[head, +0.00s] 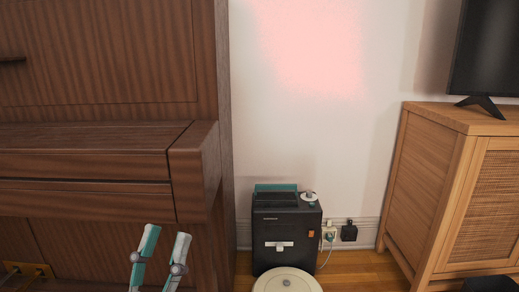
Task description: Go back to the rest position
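My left gripper (167,232) shows at the bottom, left of centre, in the head view. Its two teal and white fingers point up and stand apart with a gap between them. Nothing shows between them, so it is open and empty. It is in front of the lower part of a dark brown wooden piano-like cabinet (90,160). Its base and the arm behind it are cut off by the lower edge of the picture. My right gripper is not in view.
A black dock-like unit (287,232) stands against the white wall, with a round cream robot vacuum (287,281) before it. Plugs and a socket (331,236) are beside it. A wooden cabinet (425,170) with a black screen (487,50) stands at right. Some wooden floor (360,272) is clear.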

